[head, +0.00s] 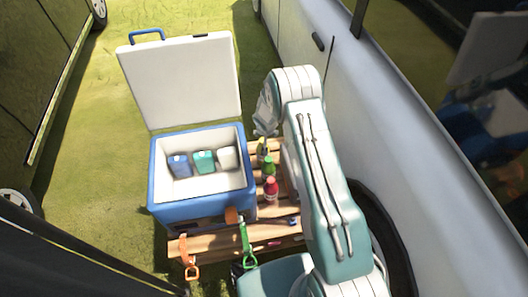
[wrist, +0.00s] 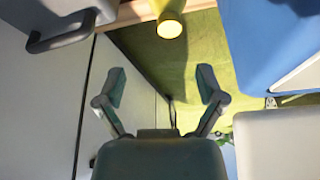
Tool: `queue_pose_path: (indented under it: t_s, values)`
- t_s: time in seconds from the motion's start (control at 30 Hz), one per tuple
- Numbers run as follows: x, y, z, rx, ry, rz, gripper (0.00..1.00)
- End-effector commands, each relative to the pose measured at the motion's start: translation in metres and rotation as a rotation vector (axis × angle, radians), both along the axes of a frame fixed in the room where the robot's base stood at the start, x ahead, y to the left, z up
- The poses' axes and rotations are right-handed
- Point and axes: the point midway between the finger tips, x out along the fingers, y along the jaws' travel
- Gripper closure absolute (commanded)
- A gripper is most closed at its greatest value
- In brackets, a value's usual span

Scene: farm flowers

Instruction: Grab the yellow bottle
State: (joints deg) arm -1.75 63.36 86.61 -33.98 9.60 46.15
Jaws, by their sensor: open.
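The yellow bottle (head: 262,147) stands on the slatted wooden surface (head: 215,243) right of the cooler in the head view, partly hidden by my arm. Beside it stand a green bottle (head: 269,168) and a red bottle (head: 271,189). In the wrist view the yellow bottle (wrist: 167,20) shows at the top centre, cut off by the picture edge. My gripper (wrist: 159,88) is open with nothing between its fingers, and the bottle lies apart from the fingertips.
A blue cooler (head: 202,208) with its white lid (head: 183,83) open stands to the left. It holds a blue, a teal and a white container. A white vehicle (head: 375,110) stands close on the right. An orange strap (head: 191,256) and a green strap (head: 246,243) hang in front.

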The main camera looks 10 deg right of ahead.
Motion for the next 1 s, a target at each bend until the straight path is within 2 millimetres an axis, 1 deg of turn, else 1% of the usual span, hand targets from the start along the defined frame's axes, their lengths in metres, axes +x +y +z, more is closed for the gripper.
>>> queue_pose_path:
  t_s: [0.17,0.4,0.5,0.73,0.9,1.0]
  values:
    - [0.002,0.003,-0.014,0.001,0.002,0.000,0.11]
    - [0.015,-0.002,-0.046,0.004,0.002,-0.002,0.11]
    - [0.019,-0.003,-0.055,0.005,0.002,0.000,0.11]
    - [0.026,-0.001,-0.068,0.003,0.000,0.000,0.11]
    - [0.037,0.002,-0.089,0.003,0.001,0.000,0.11]
    - [0.041,0.000,-0.099,0.003,0.001,0.000,0.11]
